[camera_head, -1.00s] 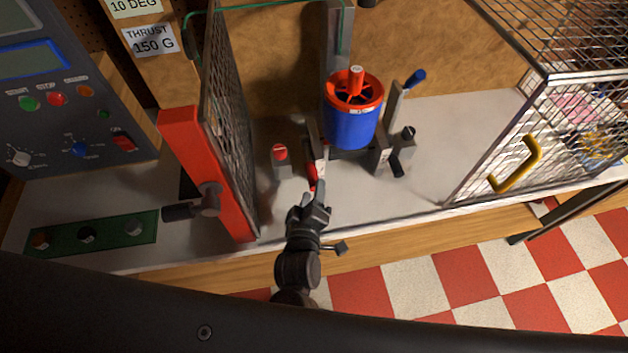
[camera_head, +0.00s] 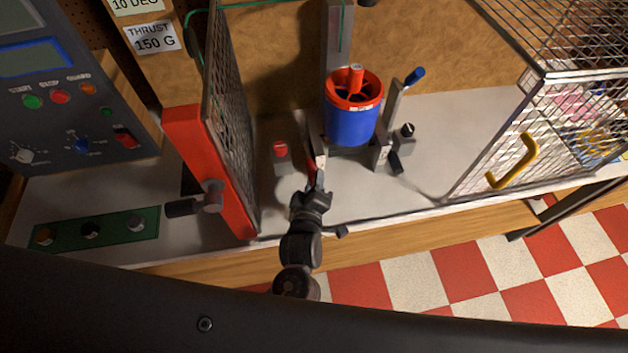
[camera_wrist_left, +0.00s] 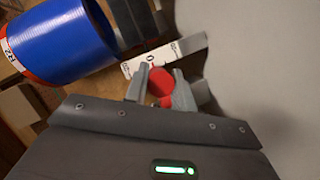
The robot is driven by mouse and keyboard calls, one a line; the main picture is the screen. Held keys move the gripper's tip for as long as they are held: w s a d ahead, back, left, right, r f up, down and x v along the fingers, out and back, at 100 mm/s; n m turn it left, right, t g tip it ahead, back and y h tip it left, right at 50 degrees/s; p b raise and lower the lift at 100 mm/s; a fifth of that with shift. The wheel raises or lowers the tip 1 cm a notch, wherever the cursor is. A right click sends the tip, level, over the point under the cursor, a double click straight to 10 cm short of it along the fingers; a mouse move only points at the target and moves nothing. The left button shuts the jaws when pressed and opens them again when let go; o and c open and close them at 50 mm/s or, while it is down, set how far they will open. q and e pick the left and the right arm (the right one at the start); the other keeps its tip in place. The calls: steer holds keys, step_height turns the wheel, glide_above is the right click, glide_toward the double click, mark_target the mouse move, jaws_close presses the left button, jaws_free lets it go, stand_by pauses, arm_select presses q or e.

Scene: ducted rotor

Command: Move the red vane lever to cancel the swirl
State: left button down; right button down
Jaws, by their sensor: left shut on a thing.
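My left gripper (camera_head: 316,186) is at the red vane lever (camera_head: 311,169), in front and to the left of the blue ducted rotor (camera_head: 351,126) with its red rim. In the left wrist view my left gripper (camera_wrist_left: 160,92) is shut on the lever's red knob (camera_wrist_left: 161,82), with one grey finger on each side. A white scale plate (camera_wrist_left: 165,54) marked around 0 lies just beyond the knob. The blue duct (camera_wrist_left: 60,38) is at the upper left there. The lever's pointer against the scale is too small to read. My right gripper is not in view.
A red-framed mesh guard (camera_head: 232,130) stands left of the rotor. A red-capped post (camera_head: 281,155) is close left of the lever. A blue-handled lever (camera_head: 405,90) and a black-knobbed post (camera_head: 404,137) stand right. A wire cage (camera_head: 510,150) with a yellow handle is farther right.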

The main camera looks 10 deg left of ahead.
arm_select(q)
steer(key=shift+f+t+b, duration=0.4)
steer(key=shift+f+b, duration=0.7)
steer(key=shift+b, duration=0.6)
steer(key=shift+f, duration=0.3)
steer(key=c, duration=1.2)
jaws_free()
steer(key=shift+o, duration=0.2)
steer(key=s+b, duration=0.1)
steer(key=s, duration=0.5)
steer(key=s+r+b, duration=0.1)
steer(key=s, duration=0.2)
steer(key=shift+s+a+b, duration=0.1)
steer(key=shift+s+b, duration=0.1)
steer(key=shift+b, duration=0.15)
steer(key=shift+s+r, duration=0.25)
steer(key=shift+s, duration=0.4)
